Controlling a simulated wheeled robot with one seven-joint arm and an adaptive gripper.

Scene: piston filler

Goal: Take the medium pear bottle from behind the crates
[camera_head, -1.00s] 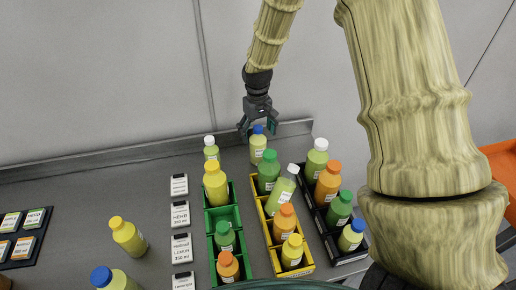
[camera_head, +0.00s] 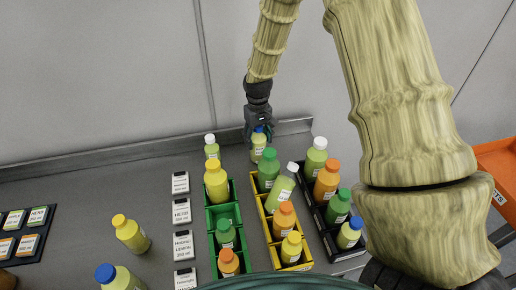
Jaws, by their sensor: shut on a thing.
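A pale yellow-green bottle with a blue cap (camera_head: 258,153) stands upright behind the crates, near the back ledge. My gripper (camera_head: 259,134) has come down from above and is shut on this bottle at its cap and neck. The label is too small to read. A second bottle behind the crates, with a white cap (camera_head: 212,151), stands to the left and is apart from my gripper. The green crate (camera_head: 225,214), the yellow crate (camera_head: 268,232) and the black crate (camera_head: 330,238) stand in front, holding bottles.
A tilted white-capped bottle (camera_head: 281,188) leans in the yellow crate. Label cards (camera_head: 181,213) line the left of the green crate. Two loose bottles, yellow-capped (camera_head: 130,234) and blue-capped (camera_head: 116,279), stand further left. The back ledge (camera_head: 150,151) is close behind the held bottle.

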